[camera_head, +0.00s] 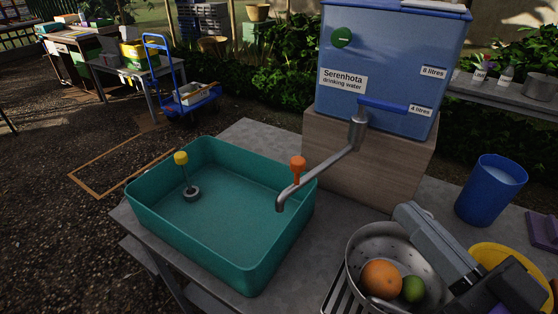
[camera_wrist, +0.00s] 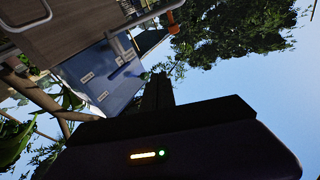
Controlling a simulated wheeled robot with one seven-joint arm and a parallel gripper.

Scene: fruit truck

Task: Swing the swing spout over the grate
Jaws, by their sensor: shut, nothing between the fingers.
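The swing spout (camera_head: 325,172) is a bent grey metal pipe with an orange knob (camera_head: 297,165), coming from the blue water tank (camera_head: 385,60). Its outlet end hangs over the right side of the teal basin (camera_head: 140,205). The grate (camera_head: 337,297), a set of metal bars, shows at the bottom, partly hidden by a metal colander (camera_head: 358,245) holding an orange and a lime. My gripper (camera_head: 407,213) is shut and empty above the colander's right side, apart from the spout. Its dark fingers also show in the wrist view (camera_wrist: 157,82), with the tank beyond, tilted.
The tank stands on a wooden block (camera_head: 350,160). A blue cup (camera_head: 490,188) and a yellow bowl (camera_head: 500,254) stand to the right. A yellow-topped plug (camera_head: 191,194) sits in the basin. Free counter lies between the wooden block and the colander.

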